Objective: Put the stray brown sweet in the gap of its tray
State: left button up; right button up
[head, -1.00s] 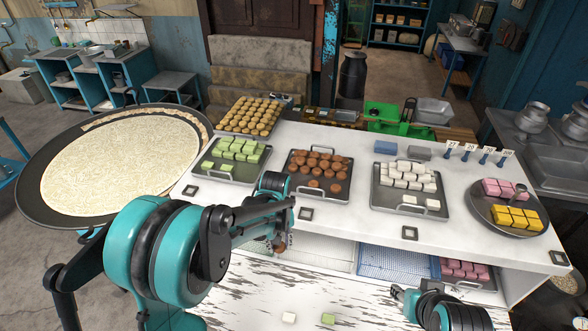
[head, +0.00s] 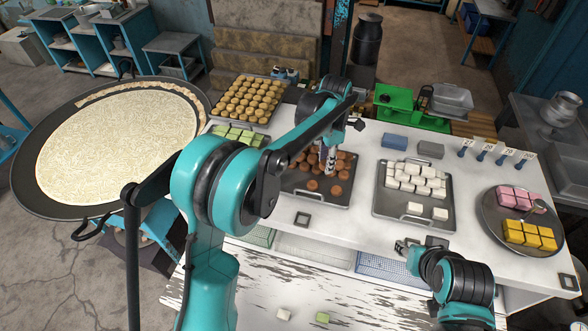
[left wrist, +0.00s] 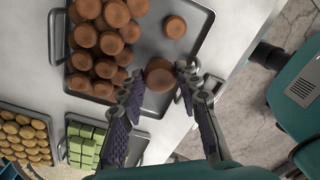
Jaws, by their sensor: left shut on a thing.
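My left gripper (head: 327,168) is over the tray of brown sweets (head: 290,187). In the left wrist view its fingers (left wrist: 160,76) are closed on a round brown sweet (left wrist: 159,72). The held sweet is over the front part of the tray (left wrist: 153,103); I cannot tell whether it touches the tray floor. Several brown sweets (left wrist: 104,38) are clustered at one side, and one (left wrist: 175,27) sits apart, with bare tray around it. My arm hides part of the tray in the head view. My right gripper (head: 402,247) is low at the counter's front edge; its finger state is unclear.
A tray of green sweets (head: 236,134) and a tray of golden sweets (head: 243,101) stand to the left. A tray of white sweets (head: 413,191) stands to the right, then a round tray (head: 490,216) with pink and yellow sweets. A green scale (head: 394,98) is behind.

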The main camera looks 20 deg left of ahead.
pick_arm(q)
jog(key=s+a+f, duration=0.2)
jog(key=a, duration=0.4)
jog(key=p, duration=0.1)
send_over(290, 182)
jog(key=f, duration=0.3)
jog(key=shift+w+d+f, duration=0.25)
jog(key=shift+d+f, duration=0.15)
jog(key=shift+s+a+f, duration=0.25)
jog(key=shift+a, duration=0.15)
notch_tip(290, 182, down, 4)
jog(key=shift+r+p, duration=0.25)
jog(key=shift+p, duration=0.1)
jog(key=shift+w+f, duration=0.15)
jog(key=shift+f, duration=0.1)
pick_arm(e)
jog(key=shift+v, duration=1.15)
pick_arm(q)
jog(key=shift+s, duration=0.2)
